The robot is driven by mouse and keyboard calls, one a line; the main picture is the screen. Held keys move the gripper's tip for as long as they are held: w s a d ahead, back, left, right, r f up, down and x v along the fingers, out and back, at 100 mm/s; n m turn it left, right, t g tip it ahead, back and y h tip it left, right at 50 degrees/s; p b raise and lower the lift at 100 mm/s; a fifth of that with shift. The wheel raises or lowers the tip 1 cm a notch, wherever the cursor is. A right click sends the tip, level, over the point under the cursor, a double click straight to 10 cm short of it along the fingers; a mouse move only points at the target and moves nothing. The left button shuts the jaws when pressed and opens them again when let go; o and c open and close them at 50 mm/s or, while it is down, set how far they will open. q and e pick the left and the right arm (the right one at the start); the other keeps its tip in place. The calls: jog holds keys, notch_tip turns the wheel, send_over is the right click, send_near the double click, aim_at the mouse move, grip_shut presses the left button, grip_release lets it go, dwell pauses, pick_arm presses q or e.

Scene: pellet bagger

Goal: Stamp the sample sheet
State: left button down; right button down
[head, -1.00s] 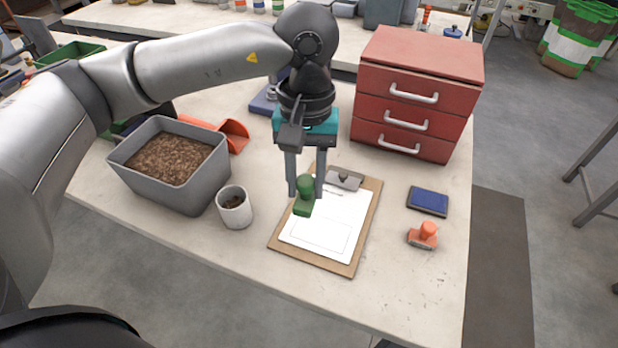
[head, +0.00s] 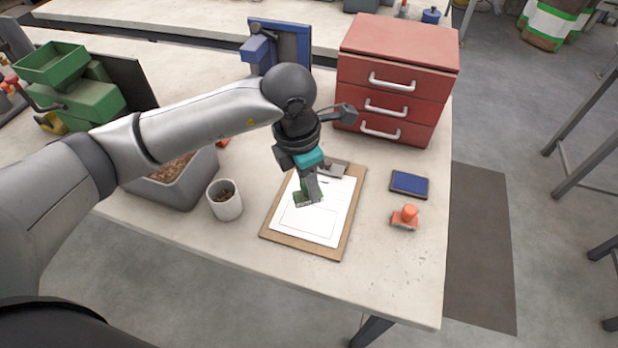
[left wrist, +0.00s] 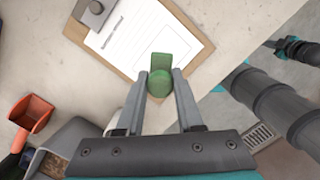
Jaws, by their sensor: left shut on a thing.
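The green stamp (head: 308,201) is between the fingers of my left gripper (head: 309,186), which is shut on it. In the left wrist view the stamp's round green handle (left wrist: 159,83) is between the two fingertips (left wrist: 160,80). The stamp is over the white sample sheet (head: 335,210); I cannot tell whether it touches the paper. The sheet lies on a brown clipboard (head: 342,246) under a metal clip, and has a printed outlined box below the stamp. A blue ink pad (head: 409,184) and an orange-handled stamp (head: 406,216) lie right of the clipboard. My right gripper is not seen.
A white cup (head: 225,203) stands left of the clipboard, beside a grey bin (head: 185,192) of pellets partly hidden by my arm. A red drawer cabinet (head: 395,80) stands behind. An orange scoop (left wrist: 32,112) lies near the bin. The front right tabletop is clear.

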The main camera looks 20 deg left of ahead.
pick_arm(q)
jog(key=shift+d+f+n, duration=0.1)
jog(key=shift+f+n, duration=0.1)
jog(key=shift+n, duration=0.6)
jog(key=shift+w+f+n, duration=0.1)
jog(key=shift+f+n, duration=0.15)
jog(key=shift+n, duration=0.05)
notch_tip(320, 180, down, 6)
jog(key=b, duration=0.4)
jog(key=shift+r, duration=0.2)
jog(key=shift+f+b, duration=0.55)
jog(key=shift+f, duration=0.1)
dwell(1.2)
jog(key=shift+r+p, duration=2.55)
jog(key=shift+r, duration=1.1)
